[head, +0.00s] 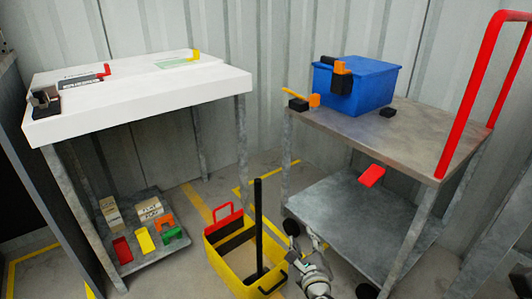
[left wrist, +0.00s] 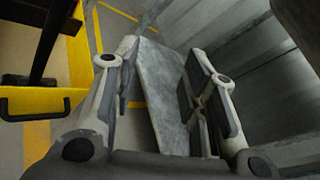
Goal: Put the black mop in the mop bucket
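The yellow mop bucket (head: 226,271) stands on the floor between the two tables, with a red handle at its back left. The black mop (head: 258,222) stands nearly upright with its lower end inside the bucket. In the left wrist view, the mop's dark pole (left wrist: 55,25) and the bucket's yellow edge (left wrist: 76,62) show at the left. My left gripper (head: 306,238) is just right of the bucket, apart from the mop. The left wrist view shows its fingers (left wrist: 162,60) spread with nothing between them. My right gripper is not clearly in view.
A metal table (head: 408,138) at the right carries a blue bin (head: 352,90) and has a lower shelf (head: 335,222) close to my left gripper. A white-topped table (head: 150,95) stands at the left, with small coloured parts on its lower shelf. Floor shows between the tables.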

